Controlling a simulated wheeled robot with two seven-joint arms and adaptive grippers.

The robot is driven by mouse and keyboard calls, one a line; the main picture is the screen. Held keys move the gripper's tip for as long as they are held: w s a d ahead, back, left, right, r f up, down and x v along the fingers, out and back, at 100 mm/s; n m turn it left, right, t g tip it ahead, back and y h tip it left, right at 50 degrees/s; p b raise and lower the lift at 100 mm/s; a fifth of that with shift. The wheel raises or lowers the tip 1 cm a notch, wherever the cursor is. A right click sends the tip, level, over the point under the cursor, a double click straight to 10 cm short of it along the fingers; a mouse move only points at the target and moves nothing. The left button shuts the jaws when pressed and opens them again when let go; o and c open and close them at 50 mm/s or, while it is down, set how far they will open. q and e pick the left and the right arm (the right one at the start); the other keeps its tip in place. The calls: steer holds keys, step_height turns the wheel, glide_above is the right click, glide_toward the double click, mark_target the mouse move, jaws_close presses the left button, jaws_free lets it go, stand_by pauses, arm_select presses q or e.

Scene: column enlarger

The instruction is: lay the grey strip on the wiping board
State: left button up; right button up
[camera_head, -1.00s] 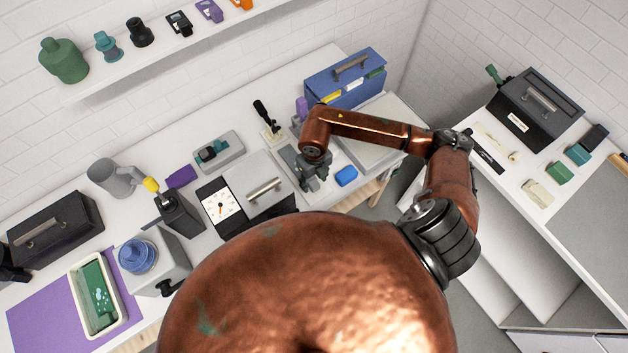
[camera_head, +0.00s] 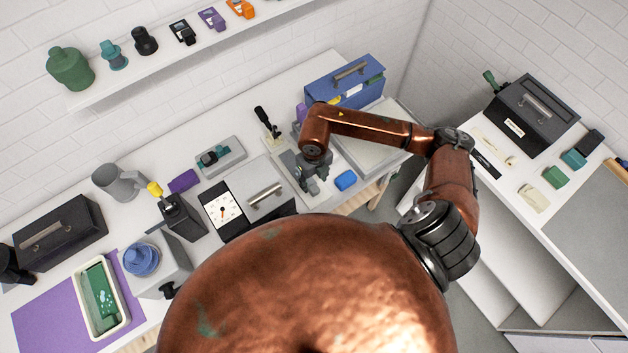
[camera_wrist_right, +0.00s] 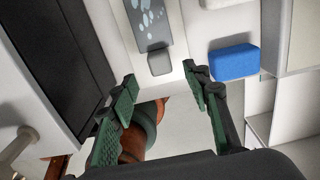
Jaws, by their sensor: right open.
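The grey strip (camera_wrist_right: 148,20), with pale spots and a lighter grey tab (camera_wrist_right: 158,62) at its near end, lies flat on a pale board (camera_wrist_right: 112,28) in the right wrist view; I take this for the wiping board. My right gripper (camera_wrist_right: 160,76) is open and empty, its green-padded fingers apart, with the tab just beyond and between the tips. In the head view the right gripper (camera_head: 314,182) hangs over the bench and hides part of the board. My left gripper is not in view.
A blue block (camera_wrist_right: 235,62) sits right of the strip; it also shows in the head view (camera_head: 345,180). A grey-lidded box with a dial (camera_head: 222,209) stands left of the gripper. A blue case (camera_head: 345,82) is behind. A tray with a green strip (camera_head: 101,290) is far left.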

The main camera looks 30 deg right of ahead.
steer(key=shift+r+p, duration=0.65)
steer(key=shift+r, duration=0.6)
step_height(320, 180, up, 12)
stand_by(0.7)
